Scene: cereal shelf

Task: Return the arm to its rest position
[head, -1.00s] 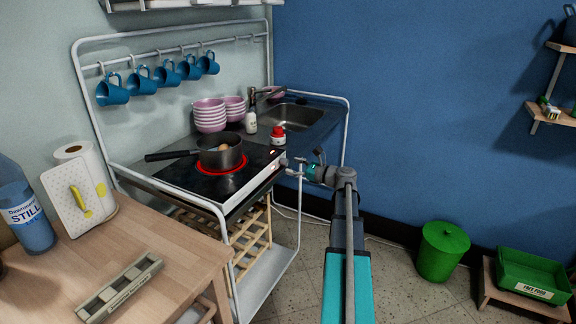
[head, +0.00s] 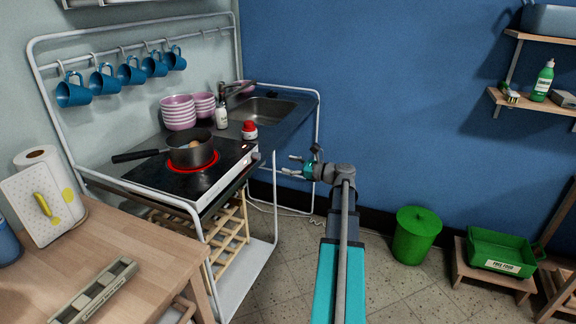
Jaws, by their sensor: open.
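My gripper (head: 292,165) is at the end of my outstretched arm, just right of the stove's front corner. Its fingers point left and are apart, with nothing seen between them. It appears clear of the stove's control edge. The arm (head: 342,250) reaches up from the bottom of the head view over the floor.
A dark pot (head: 190,150) sits on a glowing red burner of the stove (head: 150,178), its handle pointing left. A wooden table (head: 150,245) stands at lower left. A green bin (head: 415,235) and green crate (head: 500,252) are at right. Floor between is free.

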